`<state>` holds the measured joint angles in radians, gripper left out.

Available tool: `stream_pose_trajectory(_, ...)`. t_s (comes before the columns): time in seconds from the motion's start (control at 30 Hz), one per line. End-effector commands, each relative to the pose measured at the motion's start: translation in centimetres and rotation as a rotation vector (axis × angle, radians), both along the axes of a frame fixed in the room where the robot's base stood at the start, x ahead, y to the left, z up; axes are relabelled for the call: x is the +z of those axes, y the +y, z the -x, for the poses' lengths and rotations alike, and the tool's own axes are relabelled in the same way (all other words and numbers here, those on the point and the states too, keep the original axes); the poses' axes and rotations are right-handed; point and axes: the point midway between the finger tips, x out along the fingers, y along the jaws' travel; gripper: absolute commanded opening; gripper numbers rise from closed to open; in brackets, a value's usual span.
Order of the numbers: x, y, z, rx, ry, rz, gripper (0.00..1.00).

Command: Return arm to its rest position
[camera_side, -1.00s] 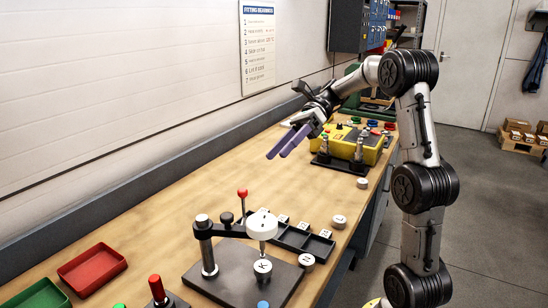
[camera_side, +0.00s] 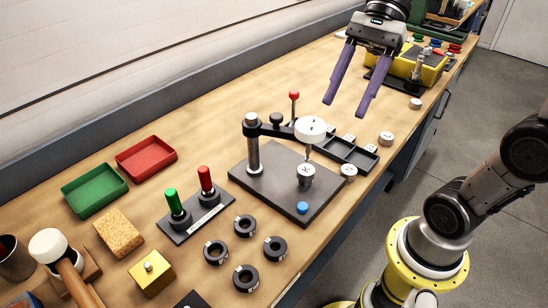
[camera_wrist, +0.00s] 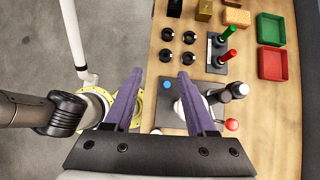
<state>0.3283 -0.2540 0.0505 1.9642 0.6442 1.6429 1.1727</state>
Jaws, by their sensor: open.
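My gripper (camera_side: 345,108) hangs over the far part of the workbench (camera_side: 215,105), its two purple fingers spread apart and pointing down. Nothing is between them. In the wrist view the open fingers (camera_wrist: 160,73) frame the bench edge, with the grey floor to the left. The gripper is behind and above the dark press plate (camera_side: 240,172), which carries a post, an arm with a white round head (camera_side: 310,129) and a red-knobbed lever (camera_side: 294,95). A lettered white piece (camera_side: 306,174) is under the head.
A black slotted rack (camera_side: 350,150) lies beside the press, with small white pieces around it. Several black rings (camera_side: 245,226), red and green handles (camera_side: 205,178), a red tray (camera_side: 146,158), a green tray (camera_side: 94,190) and a mallet (camera_side: 60,258) occupy the near bench. A yellow box (camera_side: 420,68) is behind.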

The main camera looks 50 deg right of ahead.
Motion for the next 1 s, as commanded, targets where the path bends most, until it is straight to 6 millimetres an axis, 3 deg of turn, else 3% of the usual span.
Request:
stream_pose_trajectory(0.03, -0.8, 0.8, 2.0, 0.088, -0.085, 0.071, 0.56)
stream_pose_trajectory(0.13, -3.1, 0.7, 4.9, 0.28, -0.271, 0.227, 0.56)
stream_pose_trajectory(0.3, -7.2, -1.9, 7.8, 0.707, -0.627, 0.532, 0.56)
stream_pose_trajectory(0.5, -10.1, -5.7, 6.9, 1.138, -0.847, 0.817, 0.56)
stream_pose_trajectory(0.6, -10.1, -6.5, 6.0, 1.268, -0.891, 0.882, 0.56)
stream_pose_trajectory(1.0, -9.7, -6.6, 5.4, 1.344, -0.928, 0.906, 0.56)
